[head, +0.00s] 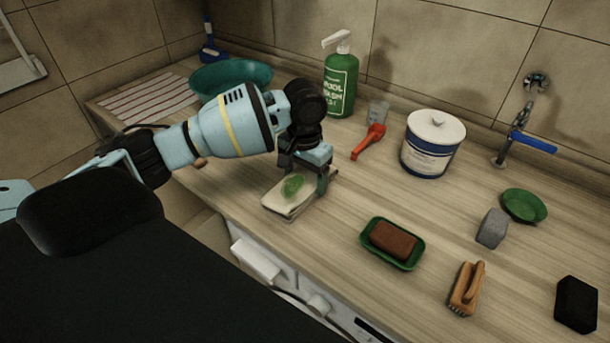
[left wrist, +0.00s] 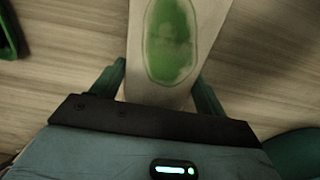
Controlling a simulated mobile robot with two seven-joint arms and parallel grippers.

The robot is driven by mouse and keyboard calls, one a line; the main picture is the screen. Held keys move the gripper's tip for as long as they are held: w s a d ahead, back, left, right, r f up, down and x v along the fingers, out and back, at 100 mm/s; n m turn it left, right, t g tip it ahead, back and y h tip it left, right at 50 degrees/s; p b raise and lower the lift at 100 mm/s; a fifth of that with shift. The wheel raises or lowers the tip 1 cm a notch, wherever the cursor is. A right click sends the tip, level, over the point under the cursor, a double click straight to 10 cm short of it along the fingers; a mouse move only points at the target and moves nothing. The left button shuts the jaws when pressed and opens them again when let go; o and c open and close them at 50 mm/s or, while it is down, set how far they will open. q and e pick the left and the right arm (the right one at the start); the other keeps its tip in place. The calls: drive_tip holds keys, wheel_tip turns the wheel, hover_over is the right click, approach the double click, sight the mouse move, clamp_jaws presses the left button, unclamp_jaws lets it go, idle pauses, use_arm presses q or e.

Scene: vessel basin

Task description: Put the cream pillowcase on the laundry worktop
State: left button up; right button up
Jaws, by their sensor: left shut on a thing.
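The cream pillowcase (head: 285,205) is a folded flat bundle with a green patch on top, at the front edge of the wooden laundry worktop (head: 345,200). My left gripper (head: 308,180) is over its back end and shut on it. In the left wrist view the pillowcase (left wrist: 135,50) runs up between the two fingers (left wrist: 160,92), with the green patch facing the camera. The bundle is at or just above the worktop surface; I cannot tell if it touches. My right gripper is not in view.
A green soap dish (head: 378,258) with a brown bar (head: 393,240) lies to the right. A brush (head: 467,288), grey block (head: 492,228), white tub (head: 432,145), orange-red scoop (head: 368,142), green bottle (head: 341,82) and teal basin (head: 230,77) stand around. Bare wood lies between pillowcase and tub.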

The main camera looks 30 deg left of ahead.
sight(305, 175)
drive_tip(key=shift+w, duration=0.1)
use_arm(q)
drive_tip(key=o, duration=1.1)
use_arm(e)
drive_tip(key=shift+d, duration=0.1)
use_arm(q)
drive_tip(key=shift+r+p, duration=0.6)
drive_tip(key=shift+r, duration=5.45)
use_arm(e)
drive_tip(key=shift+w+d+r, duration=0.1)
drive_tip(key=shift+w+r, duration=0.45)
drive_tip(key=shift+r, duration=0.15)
